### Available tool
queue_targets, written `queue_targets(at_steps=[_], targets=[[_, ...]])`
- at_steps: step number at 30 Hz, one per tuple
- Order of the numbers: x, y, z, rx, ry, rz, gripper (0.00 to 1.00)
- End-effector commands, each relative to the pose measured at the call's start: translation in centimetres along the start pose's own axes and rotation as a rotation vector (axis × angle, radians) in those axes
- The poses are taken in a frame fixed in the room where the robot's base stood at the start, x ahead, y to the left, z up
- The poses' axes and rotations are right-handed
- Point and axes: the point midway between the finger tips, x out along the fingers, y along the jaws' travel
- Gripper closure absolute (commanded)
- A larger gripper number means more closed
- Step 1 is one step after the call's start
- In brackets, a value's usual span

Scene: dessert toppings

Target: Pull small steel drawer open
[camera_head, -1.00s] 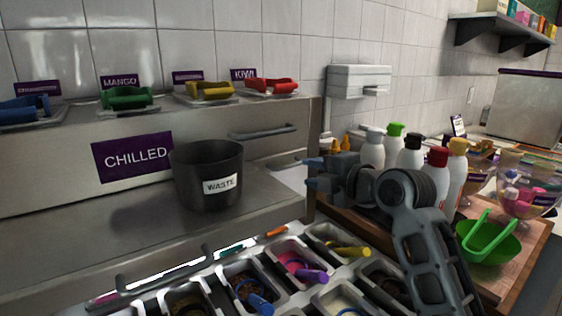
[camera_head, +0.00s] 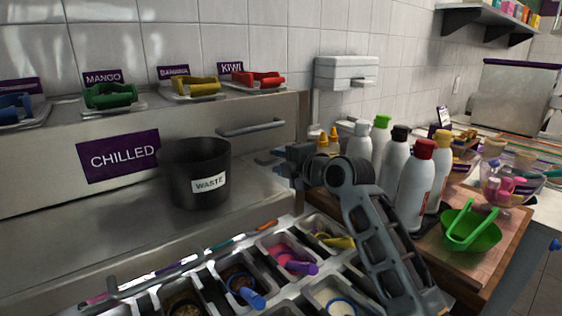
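The steel chilled unit has a small steel drawer front (camera_head: 228,160) with a grey bar handle (camera_head: 252,128), to the right of the purple CHILLED sign. The drawer looks closed, and its lower part is partly hidden by the bin. My gripper (camera_head: 270,163) points left, a little below the handle's right end.
A black WASTE bin (camera_head: 196,172) stands on the steel ledge in front of the unit. Topping tubs (camera_head: 285,255) with scoops lie below. Several squeeze bottles (camera_head: 415,185) and a green bowl (camera_head: 470,232) crowd the right, beside my arm.

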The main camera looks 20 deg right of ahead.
Motion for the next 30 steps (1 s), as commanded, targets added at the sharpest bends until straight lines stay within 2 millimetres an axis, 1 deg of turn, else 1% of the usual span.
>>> queue_targets(at_steps=[1, 9, 12, 30], targets=[[-0.01, 0.00, 0.00, 0.000, 0.000, 0.000, 0.66], [-0.02, 0.00, 0.00, 0.000, 0.000, 0.000, 0.92], [-0.02, -0.01, 0.00, 0.000, 0.000, 0.000, 1.00], [-0.02, -0.04, 0.00, 0.000, 0.000, -0.001, 1.00]])
